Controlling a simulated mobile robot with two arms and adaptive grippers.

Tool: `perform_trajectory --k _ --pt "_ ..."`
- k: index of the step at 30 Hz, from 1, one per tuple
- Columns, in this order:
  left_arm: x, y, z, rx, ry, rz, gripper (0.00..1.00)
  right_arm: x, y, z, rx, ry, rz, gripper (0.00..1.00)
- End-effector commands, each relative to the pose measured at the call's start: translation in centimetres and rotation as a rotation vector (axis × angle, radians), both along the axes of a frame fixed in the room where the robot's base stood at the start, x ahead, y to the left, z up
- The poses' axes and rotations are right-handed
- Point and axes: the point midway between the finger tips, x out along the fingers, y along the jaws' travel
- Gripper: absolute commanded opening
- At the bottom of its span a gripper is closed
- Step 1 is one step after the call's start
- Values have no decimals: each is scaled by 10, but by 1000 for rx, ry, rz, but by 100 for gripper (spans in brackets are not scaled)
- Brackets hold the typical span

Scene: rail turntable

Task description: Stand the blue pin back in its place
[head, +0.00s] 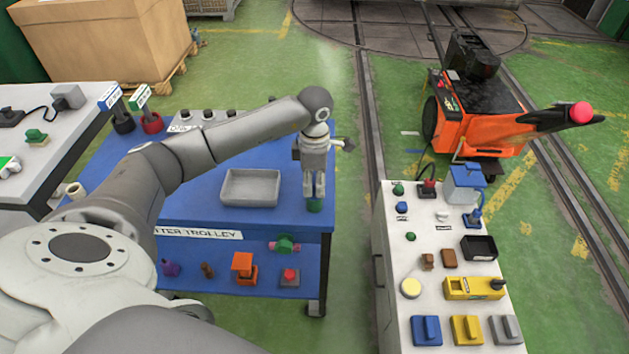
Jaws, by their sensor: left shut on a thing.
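My left gripper (314,196) points straight down over the front right corner of the blue trolley (215,205). Its fingers are shut on a small green piece (314,206), of which only the lower end shows; whether it touches the trolley top I cannot tell. A small blue piece (402,207) lies on the white cabinet top (392,235) at the right, between small green pieces. I cannot tell whether it is the blue pin. My right gripper is out of view.
A grey tray (250,188) lies on the trolley, with a row of small pegs behind it. Black and red cups with tagged items stand at its left end. An orange machine (480,115) stands behind the cabinet. Green floor lies clear between trolley and cabinet.

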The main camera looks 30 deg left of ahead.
Motion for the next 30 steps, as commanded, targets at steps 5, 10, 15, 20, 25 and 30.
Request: perform_trajectory --k 5,10,15,20,25,30 --pt "0 0 0 0 -1 0 43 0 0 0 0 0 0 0" --pt "0 0 0 1 -1 0 52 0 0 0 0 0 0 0" --pt "0 0 -1 1 1 0 52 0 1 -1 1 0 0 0" --pt "1 0 9 0 -2 0 52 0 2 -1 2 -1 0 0" --pt "1 1 40 1 -5 1 52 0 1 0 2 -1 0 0" --pt "1 0 77 1 -5 0 52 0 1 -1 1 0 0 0"
